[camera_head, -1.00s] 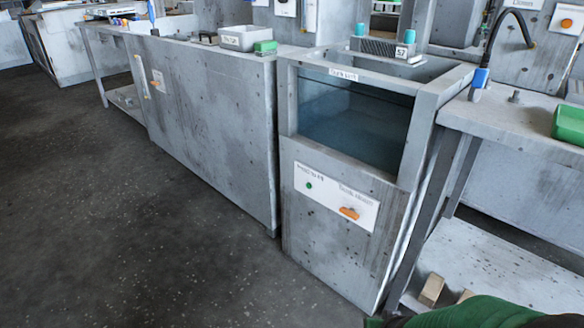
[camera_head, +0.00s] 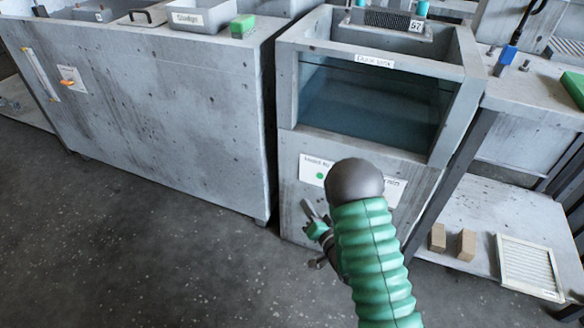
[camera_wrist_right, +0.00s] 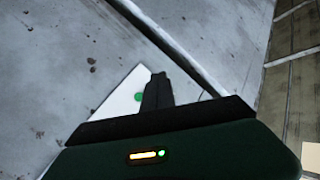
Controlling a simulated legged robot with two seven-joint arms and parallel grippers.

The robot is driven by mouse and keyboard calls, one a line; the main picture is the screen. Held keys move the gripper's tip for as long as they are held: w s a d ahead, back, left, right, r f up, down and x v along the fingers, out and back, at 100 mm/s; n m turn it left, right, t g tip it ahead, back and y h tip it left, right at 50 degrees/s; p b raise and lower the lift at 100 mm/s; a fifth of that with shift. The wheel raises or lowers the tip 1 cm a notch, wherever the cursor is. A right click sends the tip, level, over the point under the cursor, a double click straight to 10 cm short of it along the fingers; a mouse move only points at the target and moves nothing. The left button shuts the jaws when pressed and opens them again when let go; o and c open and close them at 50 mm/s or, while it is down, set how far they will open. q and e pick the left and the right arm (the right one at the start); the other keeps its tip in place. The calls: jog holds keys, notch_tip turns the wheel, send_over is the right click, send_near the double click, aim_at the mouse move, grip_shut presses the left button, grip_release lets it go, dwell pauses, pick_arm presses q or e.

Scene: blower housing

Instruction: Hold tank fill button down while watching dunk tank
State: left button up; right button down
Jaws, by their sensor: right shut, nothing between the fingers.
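The dunk tank (camera_head: 300,95) is a grey concrete box with a glass front and blue water inside. Below the glass, a white label panel (camera_head: 312,163) carries a round green button (camera_head: 320,176). My green right arm covers the panel's middle and right part. My right gripper (camera_head: 307,206) is in front of the tank's lower face, just below and left of the button in the head view. In the right wrist view its dark fingers (camera_wrist_right: 158,82) are together and empty. The green button (camera_wrist_right: 138,97) shows just left of them; contact cannot be told. My left gripper is not in view.
A long grey cabinet (camera_head: 150,110) stands left of the tank, with a white bin (camera_head: 200,18) and green block (camera_head: 242,26) on top. At right, a low shelf (camera_head: 490,205) holds two tan blocks and a white slatted panel (camera_head: 530,265). The floor in front is clear.

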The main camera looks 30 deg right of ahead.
jog(key=w+d, duration=0.5)
jog(key=d, duration=0.2)
jog(key=shift+w+b, duration=0.3)
jog(key=shift+b, duration=0.15)
jog(key=shift+d, duration=0.15)
dwell(1.9)
jog(key=shift+w+d, duration=0.2)
jog(key=shift+w, duration=0.05)
jog(key=shift+w+d, duration=0.25)
jog(key=shift+d, duration=0.05)
dwell(4.2)
